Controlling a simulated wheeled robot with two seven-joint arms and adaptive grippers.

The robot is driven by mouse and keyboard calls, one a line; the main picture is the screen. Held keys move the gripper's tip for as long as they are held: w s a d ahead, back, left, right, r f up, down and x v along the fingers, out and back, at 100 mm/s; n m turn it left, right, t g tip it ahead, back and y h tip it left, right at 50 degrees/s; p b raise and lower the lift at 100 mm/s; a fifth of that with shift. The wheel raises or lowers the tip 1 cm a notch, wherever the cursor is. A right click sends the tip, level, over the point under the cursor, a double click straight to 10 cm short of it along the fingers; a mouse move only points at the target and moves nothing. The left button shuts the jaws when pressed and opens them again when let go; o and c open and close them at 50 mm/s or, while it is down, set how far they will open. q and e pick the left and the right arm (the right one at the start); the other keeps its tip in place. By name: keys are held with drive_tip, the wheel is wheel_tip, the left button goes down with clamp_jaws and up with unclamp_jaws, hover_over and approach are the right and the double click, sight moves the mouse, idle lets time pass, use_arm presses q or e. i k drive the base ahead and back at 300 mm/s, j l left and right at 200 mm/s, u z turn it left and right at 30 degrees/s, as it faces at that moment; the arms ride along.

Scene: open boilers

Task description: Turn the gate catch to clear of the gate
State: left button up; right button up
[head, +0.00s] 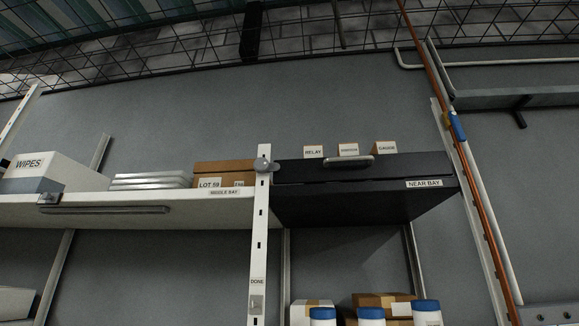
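A grey catch with a round knob (263,165) sits on the white slotted upright between the middle bay and the near bay. Its short arm points right, over the left end of the dark front panel. That dark panel (410,167), which looks like the gate, runs along the near bay shelf and carries a pale bar handle (350,161). Whether the catch touches the panel I cannot tell. Neither of my grippers is in view.
A NEAR BAY label (424,184) marks the dark shelf; small boxes marked RELAY (313,152) and others show above the panel. Left is the middle bay with a brown carton (223,168) and a WIPES box (60,171). An orange pole (465,155) stands right. Blue-capped containers (371,314) stand below.

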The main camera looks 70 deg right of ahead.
sight(262, 165)
drive_tip(key=k+j+z, duration=0.1)
drive_tip(key=z, duration=1.9)
